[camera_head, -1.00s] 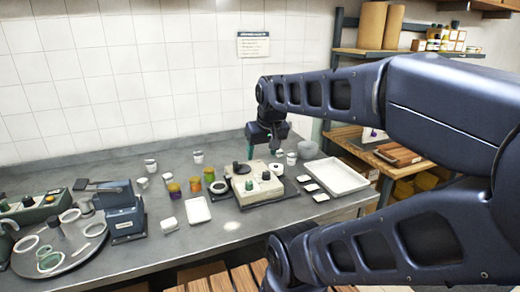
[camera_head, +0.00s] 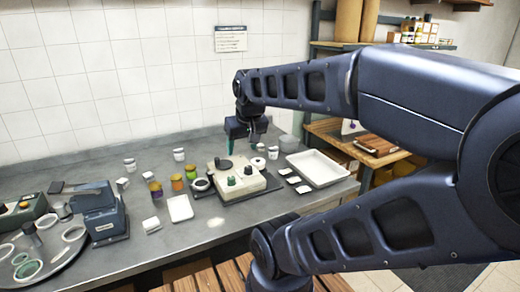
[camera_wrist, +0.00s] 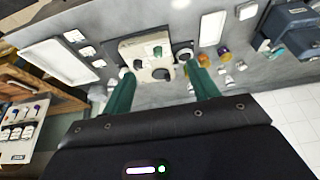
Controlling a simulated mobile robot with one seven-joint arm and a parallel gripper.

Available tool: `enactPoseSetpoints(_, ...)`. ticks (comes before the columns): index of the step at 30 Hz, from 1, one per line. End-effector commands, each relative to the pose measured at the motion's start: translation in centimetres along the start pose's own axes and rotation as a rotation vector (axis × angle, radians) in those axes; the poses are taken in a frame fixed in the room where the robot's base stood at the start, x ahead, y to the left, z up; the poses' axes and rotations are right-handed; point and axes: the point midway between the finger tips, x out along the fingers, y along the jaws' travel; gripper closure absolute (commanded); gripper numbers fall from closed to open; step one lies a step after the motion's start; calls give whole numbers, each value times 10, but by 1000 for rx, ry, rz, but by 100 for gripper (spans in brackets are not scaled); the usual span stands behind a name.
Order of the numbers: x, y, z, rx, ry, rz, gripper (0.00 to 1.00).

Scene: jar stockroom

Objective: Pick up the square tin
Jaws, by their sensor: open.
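No thing stands out surely as the square tin. Small pale boxy pieces are candidates: one (camera_head: 152,224) left of a white tray, and another (camera_head: 122,184) farther back on the bench; they are too small to tell. My gripper (camera_head: 246,144) is open and empty, fingers pointing down, above the back of a beige device with dark knobs (camera_head: 236,178). In the wrist view my green-fingered gripper (camera_wrist: 163,88) is spread, with the beige device (camera_wrist: 140,52) beyond the fingertips.
The grey bench (camera_head: 200,240) holds several jars, a small white tray (camera_head: 180,208), a large white tray (camera_head: 318,168) at right and a blue-grey machine (camera_head: 98,210) at left. A tiled wall stands behind. Shelving (camera_head: 385,48) is at right. The front bench strip is mostly clear.

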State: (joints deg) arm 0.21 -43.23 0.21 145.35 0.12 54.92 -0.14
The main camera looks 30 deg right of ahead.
Motion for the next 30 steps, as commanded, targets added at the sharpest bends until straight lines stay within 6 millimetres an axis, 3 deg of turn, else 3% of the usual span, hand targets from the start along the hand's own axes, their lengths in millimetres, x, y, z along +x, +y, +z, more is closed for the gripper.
enactPoseSetpoints(13, 0, 0, 0, 1, 0, 0, 36)
enactPoseSetpoints(17, 0, 2, -10, 25, -6, -5, 36)
enactPoseSetpoints(20, 1, 7, -27, 75, -20, -15, 36)
enactPoseSetpoints(30, 17, 36, -113, 329, -83, -30, 36)
